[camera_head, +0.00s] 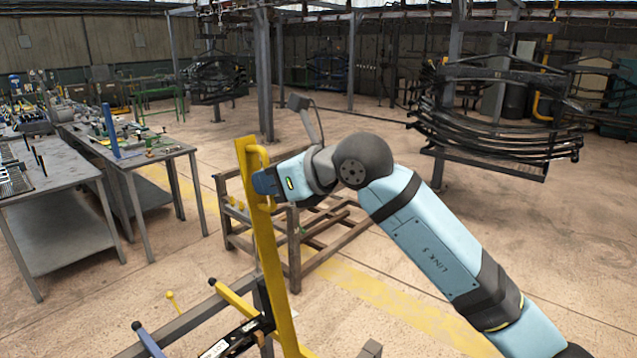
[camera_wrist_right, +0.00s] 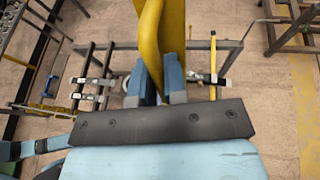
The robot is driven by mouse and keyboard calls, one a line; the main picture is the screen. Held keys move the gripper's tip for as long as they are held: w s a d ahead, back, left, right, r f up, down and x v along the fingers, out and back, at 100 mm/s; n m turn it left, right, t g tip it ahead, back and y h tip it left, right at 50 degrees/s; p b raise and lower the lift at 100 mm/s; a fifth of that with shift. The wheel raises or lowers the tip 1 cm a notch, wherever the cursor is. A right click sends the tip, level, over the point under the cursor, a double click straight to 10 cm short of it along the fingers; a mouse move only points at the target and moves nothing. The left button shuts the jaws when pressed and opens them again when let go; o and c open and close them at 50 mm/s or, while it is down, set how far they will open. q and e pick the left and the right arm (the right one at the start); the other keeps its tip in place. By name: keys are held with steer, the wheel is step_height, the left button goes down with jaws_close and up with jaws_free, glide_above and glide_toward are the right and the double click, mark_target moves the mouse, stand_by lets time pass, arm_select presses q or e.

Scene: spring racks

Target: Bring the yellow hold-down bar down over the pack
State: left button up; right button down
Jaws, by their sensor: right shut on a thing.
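The yellow hold-down bar (camera_head: 263,235) stands nearly upright in the head view, leaning a little, with its lower end running out of the bottom edge. My right gripper (camera_head: 266,182) is shut on the bar's handle, near its upper end. In the right wrist view the yellow bar (camera_wrist_right: 172,30) rises between and beyond the blue fingers of my right gripper (camera_wrist_right: 160,86). A dark piece with white markings (camera_head: 236,338), perhaps part of the pack, shows low in the head view; most of it is cut off. My left gripper is not in view.
A grey frame rail (camera_head: 185,322) with a yellow peg (camera_head: 232,298) and a blue peg lies around the bar's foot. A brown metal frame (camera_head: 294,250) stands close behind the bar. Workbenches (camera_head: 60,185) are at left. A hanging spring rack (camera_head: 490,125) is at back right.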

steer(key=w+a+f+g+h, duration=0.1)
steer(key=w+a+f+h, duration=0.1)
steer(key=w+a, duration=0.5)
steer(key=shift+w+a+f+h+p, duration=0.3)
steer(key=shift+w+a+f+p, duration=0.2)
steer(key=shift+a, duration=1.35)
steer(key=shift+s, duration=0.1)
